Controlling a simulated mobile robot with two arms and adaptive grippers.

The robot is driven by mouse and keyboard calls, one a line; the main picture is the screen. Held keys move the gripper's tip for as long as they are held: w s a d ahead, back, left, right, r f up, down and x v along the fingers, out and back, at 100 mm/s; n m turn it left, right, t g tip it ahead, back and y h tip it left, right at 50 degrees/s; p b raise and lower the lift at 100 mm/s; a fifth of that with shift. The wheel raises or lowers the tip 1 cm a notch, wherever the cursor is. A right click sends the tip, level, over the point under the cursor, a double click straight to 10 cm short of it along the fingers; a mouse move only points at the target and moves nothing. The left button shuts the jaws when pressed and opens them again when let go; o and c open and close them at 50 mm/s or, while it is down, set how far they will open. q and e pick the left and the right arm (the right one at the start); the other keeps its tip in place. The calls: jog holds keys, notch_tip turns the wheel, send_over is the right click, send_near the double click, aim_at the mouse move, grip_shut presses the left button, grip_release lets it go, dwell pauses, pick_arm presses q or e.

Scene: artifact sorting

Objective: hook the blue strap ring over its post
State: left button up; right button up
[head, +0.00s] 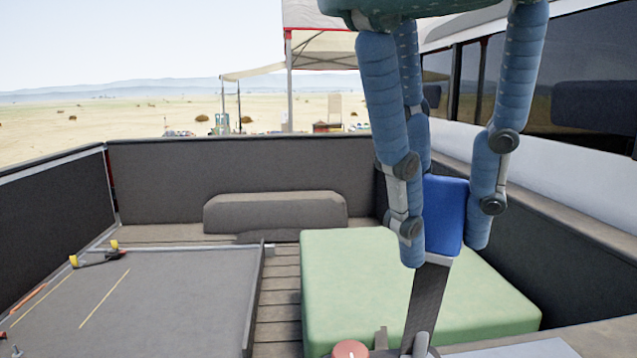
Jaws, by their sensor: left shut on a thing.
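My left gripper (446,228) hangs from the top of the head view, with long blue padded fingers and grey joints. It is shut on a blue block-like piece (446,212) at the upper end of a dark strap (428,300). A pale metal part joins the blue piece to the strap. The strap runs down, slightly tilted, in front of the green block to the bottom edge. A separate ring shape cannot be made out. No post can be clearly identified. My right gripper is not in view.
A green padded block (345,280) lies on the slatted bed behind the strap. A grey panel (190,300) with small tools lies at left. A pinkish round knob (350,349) shows at the bottom edge. A dark grey cushion (275,212) and low walls enclose the bed.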

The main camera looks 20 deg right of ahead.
pick_arm(q)
jog(key=shift+d, duration=0.1)
jog(key=shift+a+f+b, duration=0.45)
jog(key=shift+f+b, duration=0.05)
jog(key=shift+b, duration=0.05)
notch_tip(320, 180, down, 6)
jog(key=b, duration=0.4)
jog(key=shift+r, duration=0.2)
jog(key=shift+f+b, duration=0.4)
jog(key=shift+b, duration=0.1)
grip_shut()
jog(key=shift+a, duration=0.1)
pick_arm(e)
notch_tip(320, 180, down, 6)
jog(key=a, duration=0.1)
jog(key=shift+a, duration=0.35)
